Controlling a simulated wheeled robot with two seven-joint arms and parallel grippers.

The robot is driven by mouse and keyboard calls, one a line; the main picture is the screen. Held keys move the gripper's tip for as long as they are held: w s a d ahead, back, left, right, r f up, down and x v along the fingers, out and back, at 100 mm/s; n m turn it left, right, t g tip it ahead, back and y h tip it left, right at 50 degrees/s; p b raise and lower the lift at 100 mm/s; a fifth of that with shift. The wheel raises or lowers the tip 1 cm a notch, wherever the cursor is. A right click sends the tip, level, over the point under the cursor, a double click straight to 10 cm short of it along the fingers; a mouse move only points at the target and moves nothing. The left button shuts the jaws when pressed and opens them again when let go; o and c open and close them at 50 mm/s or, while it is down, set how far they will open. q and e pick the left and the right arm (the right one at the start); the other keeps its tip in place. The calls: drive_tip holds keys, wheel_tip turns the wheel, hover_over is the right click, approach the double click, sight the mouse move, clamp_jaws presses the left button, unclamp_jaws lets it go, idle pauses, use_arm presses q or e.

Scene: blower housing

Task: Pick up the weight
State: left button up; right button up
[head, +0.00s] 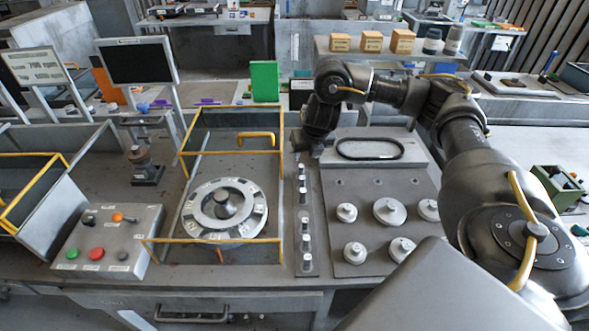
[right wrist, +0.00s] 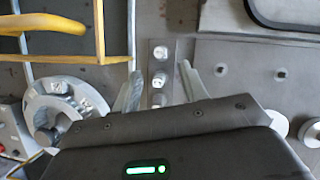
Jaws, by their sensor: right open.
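Small grey cylindrical weights stand in a row on a narrow dark strip (head: 296,238); one of them is a small weight (head: 302,182). Larger round weights, such as a wide one (head: 389,211), stand on a grey plate (head: 377,187) right of the strip. Which one the task means, I cannot tell. My right gripper (head: 312,152) is over the far end of the strip, pointing down. In the right wrist view its two fingers (right wrist: 160,82) are apart, with small bright-topped weights (right wrist: 159,53) seen between and beyond them. It holds nothing visible. My left gripper is not in view.
A round housing (head: 190,212) with a dark hub stands left of the strip, inside a yellow-railed frame (head: 281,170). A black oval ring (head: 370,140) lies behind the larger weights. A button box (head: 128,225) and monitor (head: 137,62) are at left.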

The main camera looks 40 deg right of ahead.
sight(302, 167)
drive_tip(key=x, duration=0.3)
drive_tip(key=b+x, duration=0.1)
drive_tip(key=x, duration=0.1)
drive_tip(key=shift+w+a+f, duration=0.2)
drive_tip(key=shift+w+a, duration=0.05)
drive_tip(key=shift+w, duration=0.2)
drive_tip(key=shift+s+d+f+b, duration=0.15)
drive_tip(key=shift+s+f+b, duration=0.2)
drive_tip(key=shift+f+b, duration=0.05)
drive_tip(key=b+x, duration=0.1)
drive_tip(key=x, duration=0.2)
drive_tip(key=shift+s+f, duration=0.1)
drive_tip(key=shift+f, duration=0.1)
drive_tip(key=shift+w+d+f, duration=0.15)
drive_tip(key=shift+w+f, duration=0.1)
drive_tip(key=shift+w, duration=0.05)
drive_tip(key=shift+s+r, duration=0.25)
drive_tip(key=shift+w+f, duration=0.15)
drive_tip(key=c, duration=0.7)
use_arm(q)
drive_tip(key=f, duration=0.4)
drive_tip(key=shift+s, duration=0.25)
use_arm(e)
clamp_jaws()
